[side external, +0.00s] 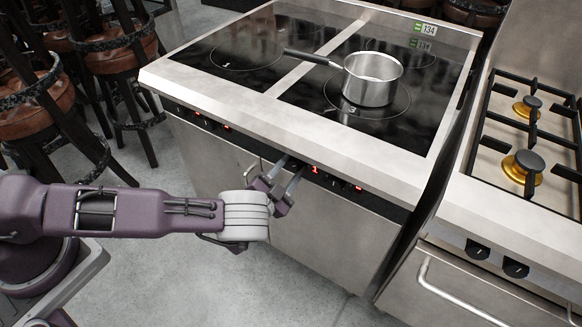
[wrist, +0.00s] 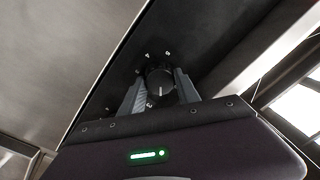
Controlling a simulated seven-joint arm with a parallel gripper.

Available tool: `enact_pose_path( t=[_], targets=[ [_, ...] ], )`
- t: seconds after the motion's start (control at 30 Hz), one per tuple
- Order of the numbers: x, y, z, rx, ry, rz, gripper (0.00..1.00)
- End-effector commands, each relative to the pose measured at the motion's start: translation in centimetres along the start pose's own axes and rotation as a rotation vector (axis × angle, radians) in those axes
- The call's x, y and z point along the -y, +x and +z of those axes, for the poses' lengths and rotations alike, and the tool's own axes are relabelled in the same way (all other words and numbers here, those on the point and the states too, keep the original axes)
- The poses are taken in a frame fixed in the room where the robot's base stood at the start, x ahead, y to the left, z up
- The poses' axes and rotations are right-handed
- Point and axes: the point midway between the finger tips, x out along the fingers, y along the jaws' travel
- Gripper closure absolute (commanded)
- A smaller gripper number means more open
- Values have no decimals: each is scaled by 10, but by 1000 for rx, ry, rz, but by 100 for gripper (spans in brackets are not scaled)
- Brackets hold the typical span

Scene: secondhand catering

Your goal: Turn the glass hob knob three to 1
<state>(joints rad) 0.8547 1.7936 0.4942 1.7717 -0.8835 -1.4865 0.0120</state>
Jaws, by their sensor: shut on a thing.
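The glass hob (side external: 300,97) has a black top in a steel frame, with numbered cooking zones; a 3 shows beside the pot. My gripper (side external: 285,175) is at its front control panel, below the front edge. In the wrist view, my gripper (wrist: 161,92) is shut on a black round knob (wrist: 160,82), one finger on each side. The knob has a pale pointer line, and white numbers show on the panel around it. In the side view the gripped knob is hidden by the fingers. A red lit 1 shows on the panel just right of the gripper.
A steel saucepan (side external: 372,78) stands on the hob, its handle pointing left. Other red displays (side external: 357,187) show along the panel. A gas range (side external: 520,150) stands at right, bar stools (side external: 115,60) at left. The floor before the hob is clear.

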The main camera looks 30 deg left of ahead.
Motion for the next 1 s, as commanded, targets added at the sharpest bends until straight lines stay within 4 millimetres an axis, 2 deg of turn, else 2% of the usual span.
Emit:
enact_pose_path(
  t=[0.33, 0.37, 0.4, 0.7, 0.77, 1.0],
  targets=[
    [0, -1, 1, 2, 2, 1, 100],
    [0, -1, 1, 2, 2, 1, 56],
    [0, -1, 1, 2, 2, 1, 53],
    [0, -4, 1, 2, 1, 1, 53],
    [-1, -12, 1, 3, 2, 2, 53],
    [-1, -60, 0, 2, 3, 3, 53]
  ],
)
